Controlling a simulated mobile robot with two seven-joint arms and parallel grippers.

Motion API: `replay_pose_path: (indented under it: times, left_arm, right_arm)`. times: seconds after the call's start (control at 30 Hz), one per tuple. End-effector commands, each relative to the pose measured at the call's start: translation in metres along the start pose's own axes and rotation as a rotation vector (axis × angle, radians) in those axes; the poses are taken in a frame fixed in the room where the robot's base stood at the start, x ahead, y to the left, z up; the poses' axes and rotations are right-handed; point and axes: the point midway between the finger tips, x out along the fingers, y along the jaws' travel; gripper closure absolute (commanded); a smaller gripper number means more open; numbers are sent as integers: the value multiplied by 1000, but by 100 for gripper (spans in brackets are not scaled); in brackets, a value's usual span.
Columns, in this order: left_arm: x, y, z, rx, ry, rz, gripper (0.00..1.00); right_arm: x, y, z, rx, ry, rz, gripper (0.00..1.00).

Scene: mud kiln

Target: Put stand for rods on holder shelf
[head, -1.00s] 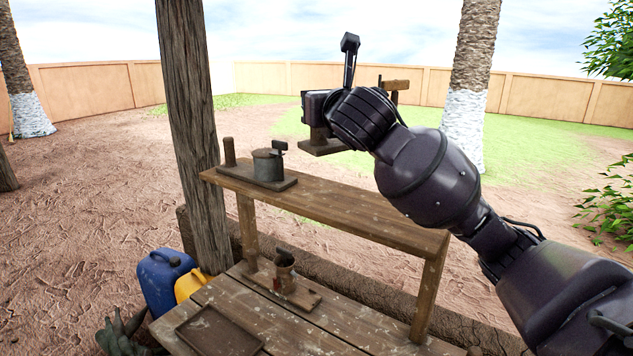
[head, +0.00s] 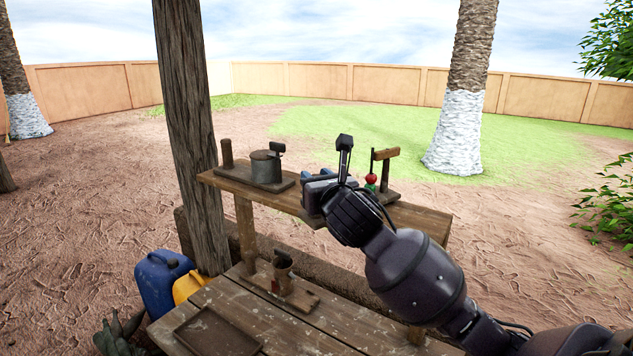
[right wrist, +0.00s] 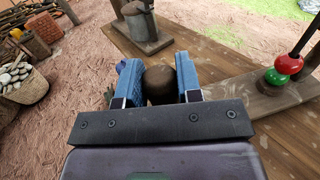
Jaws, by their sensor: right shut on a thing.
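The stand for rods (head: 386,160) is a dark wooden base with an upright post and short crossbar, carrying a rod with a red and a green ball. It is upright at the holder shelf (head: 425,220), right of my right gripper (head: 318,178). The right wrist view shows the shut blue fingers (right wrist: 160,78) around the stand's brown rounded grip (right wrist: 160,86). The base (right wrist: 232,97) appears level at the shelf top; I cannot tell whether it fully touches. The gripper hides part of the base in the head view.
A second wooden holder with a grey metal can (head: 266,168) stands on the shelf's left end. A thick wooden post (head: 188,120) rises left of the shelf. The lower table holds a small stand (head: 284,288) and a tray (head: 215,335). Blue and yellow jerrycans (head: 160,285) stand left.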

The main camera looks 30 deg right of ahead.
Motion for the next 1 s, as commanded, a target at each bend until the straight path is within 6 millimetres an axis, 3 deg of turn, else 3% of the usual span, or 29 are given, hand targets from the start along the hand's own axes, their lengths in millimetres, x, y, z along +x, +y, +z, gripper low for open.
replay_pose_path:
  times: [0.43, 0.47, 0.6, 1.0]
  left_arm:
    - [0, 0, 0, -1, 0, 0, 37]
    - [0, 0, 0, -1, 0, 0, 37]
    - [0, 0, 0, -1, -1, 0, 37]
    - [0, 0, 1, -2, -2, 0, 37]
  right_arm:
    - [0, 0, -7, -3, -3, 0, 100]
    - [0, 0, -8, -2, -1, 0, 66]
    - [0, 0, -7, -1, -1, 0, 45]
    - [0, 0, -5, 0, -1, 1, 42]
